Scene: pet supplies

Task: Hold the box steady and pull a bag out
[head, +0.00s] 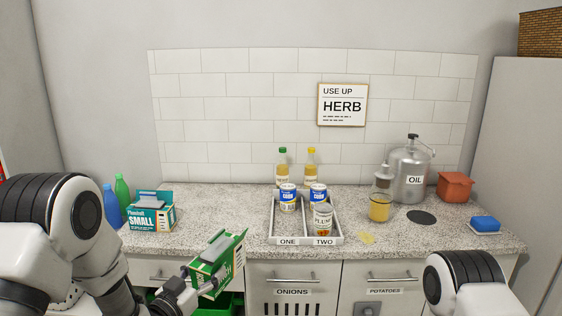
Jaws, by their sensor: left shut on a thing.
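A green box (224,271) with white lettering is held in the air in front of the counter, tilted. A grey piece (222,246) shows at its top; I cannot tell if it is a bag. My left gripper (199,279) is shut on this green box from its left side. A teal and white box (151,219) marked SMALL stands on the counter at the left, with a grey-blue piece (155,197) at its top. My right arm shows at the lower right, but its gripper is out of view.
A two-part tray (337,239) marked ONE and TWO holds several cans and bottles mid-counter. A blue bottle (112,207) and a green bottle (123,190) stand left. A jar (380,207), an OIL canister (411,170) and a sponge (485,223) are right.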

